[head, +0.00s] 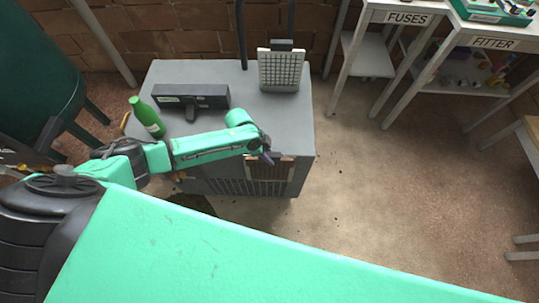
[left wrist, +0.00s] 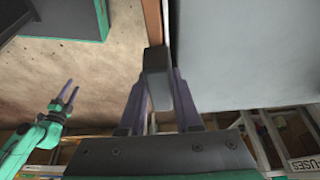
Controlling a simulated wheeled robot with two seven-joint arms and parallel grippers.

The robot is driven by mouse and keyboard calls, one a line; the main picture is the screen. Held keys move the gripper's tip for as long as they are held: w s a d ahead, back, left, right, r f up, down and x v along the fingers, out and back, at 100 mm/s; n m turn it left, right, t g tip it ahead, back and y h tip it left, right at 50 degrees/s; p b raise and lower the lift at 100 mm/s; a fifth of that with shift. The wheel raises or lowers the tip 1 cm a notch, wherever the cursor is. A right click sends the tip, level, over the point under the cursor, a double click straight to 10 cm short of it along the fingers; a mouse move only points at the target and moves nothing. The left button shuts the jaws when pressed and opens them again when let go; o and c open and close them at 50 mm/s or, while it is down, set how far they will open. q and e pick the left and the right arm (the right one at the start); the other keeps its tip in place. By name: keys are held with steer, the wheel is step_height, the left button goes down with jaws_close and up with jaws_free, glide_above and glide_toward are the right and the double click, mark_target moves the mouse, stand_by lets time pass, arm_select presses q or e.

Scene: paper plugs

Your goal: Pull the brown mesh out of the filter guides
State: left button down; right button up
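The brown mesh (head: 270,169) sits at the front right of the grey cabinet (head: 222,125), with its upper part behind my left gripper (head: 267,157). In the left wrist view my left gripper (left wrist: 160,88) has its fingers on both sides of a dark grey block (left wrist: 157,72), apparently the mesh's handle, and looks closed on it. A thin brown edge (left wrist: 153,22) runs on from that block, beside the grey cabinet face. The filter guides are not clear to see. My right gripper (left wrist: 64,96) shows in the left wrist view, empty with fingers apart.
On the cabinet top are a green bottle (head: 147,117), a black box (head: 191,97) and a pale gridded panel (head: 280,71). Shelves marked FUSES (head: 407,18) and FITTER (head: 493,42) stand at the right.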

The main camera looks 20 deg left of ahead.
arm_select(q)
steer(key=c, duration=1.5)
jaws_free()
jaws_close()
steer(key=shift+r+p, duration=0.5)
steer(key=shift+r, duration=0.2)
step_height(320, 180, up, 17)
steer(key=p, duration=1.4)
stand_by(1.1)
